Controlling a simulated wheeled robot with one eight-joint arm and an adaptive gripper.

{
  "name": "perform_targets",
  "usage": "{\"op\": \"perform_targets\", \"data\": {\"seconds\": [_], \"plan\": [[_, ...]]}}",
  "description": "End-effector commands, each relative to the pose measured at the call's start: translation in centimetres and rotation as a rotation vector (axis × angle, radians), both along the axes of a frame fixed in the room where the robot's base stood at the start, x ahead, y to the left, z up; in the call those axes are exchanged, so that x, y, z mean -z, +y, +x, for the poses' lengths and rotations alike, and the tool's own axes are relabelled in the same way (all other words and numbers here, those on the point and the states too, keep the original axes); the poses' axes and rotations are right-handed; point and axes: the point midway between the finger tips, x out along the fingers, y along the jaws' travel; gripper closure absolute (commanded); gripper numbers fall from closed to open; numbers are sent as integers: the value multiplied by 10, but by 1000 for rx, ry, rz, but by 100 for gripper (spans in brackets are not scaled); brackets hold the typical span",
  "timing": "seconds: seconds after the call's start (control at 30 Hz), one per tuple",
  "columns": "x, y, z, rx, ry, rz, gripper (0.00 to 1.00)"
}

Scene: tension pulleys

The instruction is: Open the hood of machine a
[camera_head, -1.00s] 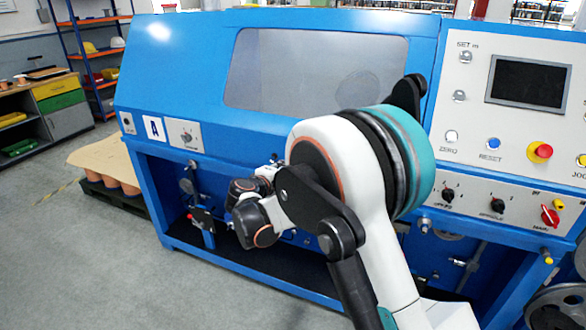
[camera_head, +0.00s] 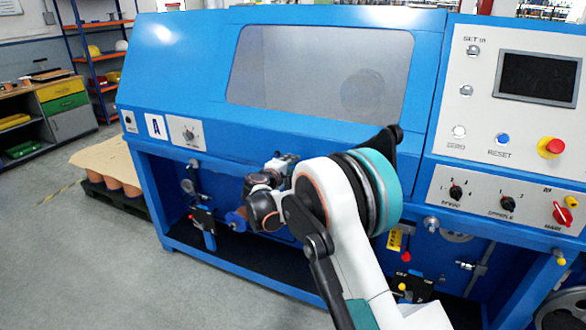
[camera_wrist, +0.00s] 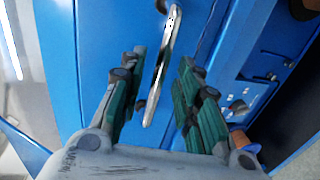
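Machine a is the blue machine (camera_head: 150,123) marked with a letter A plate. Its blue hood (camera_head: 170,75), with a large grey window (camera_head: 320,75), is closed in the head view. In the wrist view, a shiny metal bar handle (camera_wrist: 163,65) stands on the blue panel, between the fingers of my gripper (camera_wrist: 159,69). The fingers are spread, with a gap on each side of the handle, so my gripper is open. In the head view my gripper (camera_head: 284,166) is small and partly hidden by my arm, close to the machine front below the hood.
A control panel with a screen (camera_head: 537,79) and a red button (camera_head: 551,147) is at the right. A pallet with brown cylinders (camera_head: 115,185) stands left of the machine. Shelves (camera_head: 97,60) are further back. The grey floor at the front left is clear.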

Motion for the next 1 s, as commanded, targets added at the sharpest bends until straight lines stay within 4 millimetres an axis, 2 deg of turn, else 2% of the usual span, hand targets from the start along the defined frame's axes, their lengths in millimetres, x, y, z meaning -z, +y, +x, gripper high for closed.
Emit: {"op": "perform_targets", "data": {"seconds": [0.2, 0.53, 0.67, 1.0], "plan": [[5, -6, 18, 0, 0, -1, 70], [4, -7, 20, -1, 0, -1, 70], [4, -7, 20, -1, 0, 0, 99], [1, -5, 16, -2, 7, 2, 100]]}}
